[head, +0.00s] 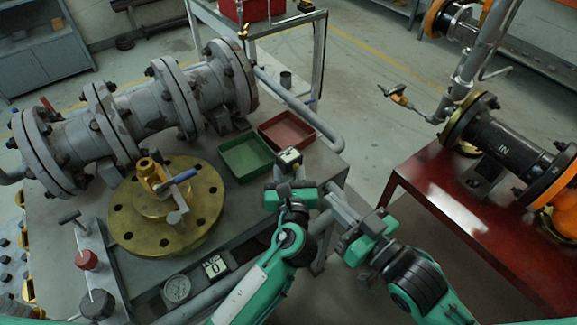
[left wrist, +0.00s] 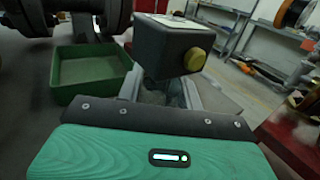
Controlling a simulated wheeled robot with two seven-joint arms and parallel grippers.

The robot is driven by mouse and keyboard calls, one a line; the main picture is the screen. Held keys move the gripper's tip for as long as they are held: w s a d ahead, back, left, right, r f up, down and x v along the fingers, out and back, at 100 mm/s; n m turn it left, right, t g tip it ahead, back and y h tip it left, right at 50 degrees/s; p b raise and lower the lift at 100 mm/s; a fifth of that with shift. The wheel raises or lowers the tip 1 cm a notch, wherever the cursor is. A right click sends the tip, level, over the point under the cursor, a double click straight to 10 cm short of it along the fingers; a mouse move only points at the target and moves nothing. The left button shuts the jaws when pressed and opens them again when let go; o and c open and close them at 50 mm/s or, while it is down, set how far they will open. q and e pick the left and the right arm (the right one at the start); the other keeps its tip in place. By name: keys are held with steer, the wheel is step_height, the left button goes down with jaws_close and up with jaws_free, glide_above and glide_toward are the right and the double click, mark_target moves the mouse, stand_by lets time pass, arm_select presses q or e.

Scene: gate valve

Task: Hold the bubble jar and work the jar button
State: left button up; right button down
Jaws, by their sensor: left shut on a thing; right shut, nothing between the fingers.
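The bubble jar appears as a dark box with a pale label on top (head: 289,156), and it is large in the left wrist view (left wrist: 165,45). A round yellow button (left wrist: 195,60) sticks out of its side, facing right in that view. My left gripper (head: 291,172) is shut on the jar and holds it upright by its lower part, near the trays. My right gripper (head: 331,199) is shut and empty, below and to the right of the jar in the head view, apart from it. The button is too small to make out in the head view.
A green tray (head: 245,157) and a red tray (head: 287,132) are on the bench behind the jar. A brass flange with a blue-handled valve (head: 165,205) and grey flanged pipe (head: 145,110) fill the left. A red table (head: 440,185) stands right, across open floor.

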mark_target(296, 166)
stand_by(0.8)
step_height(296, 166, up, 4)
steer(key=w+d+r+n+g+y, duration=0.15)
steer(key=n+y, duration=0.65)
steer(key=n, duration=1.2)
step_height(296, 166, down, 6)
steer(key=s+n+g+y, duration=0.1)
steer(key=n+g, duration=0.9)
steer(key=n, duration=0.4)
steer(key=shift+s+n, duration=0.35)
steer(key=shift+n, duration=0.05)
steer(key=shift+r, duration=0.1)
steer(key=w+a, duration=0.5)
steer(key=w, duration=0.2)
steer(key=shift+a, duration=0.15)
steer(key=shift+w+a, duration=0.1)
steer(key=shift+w, duration=0.05)
steer(key=shift+w+a, duration=0.2)
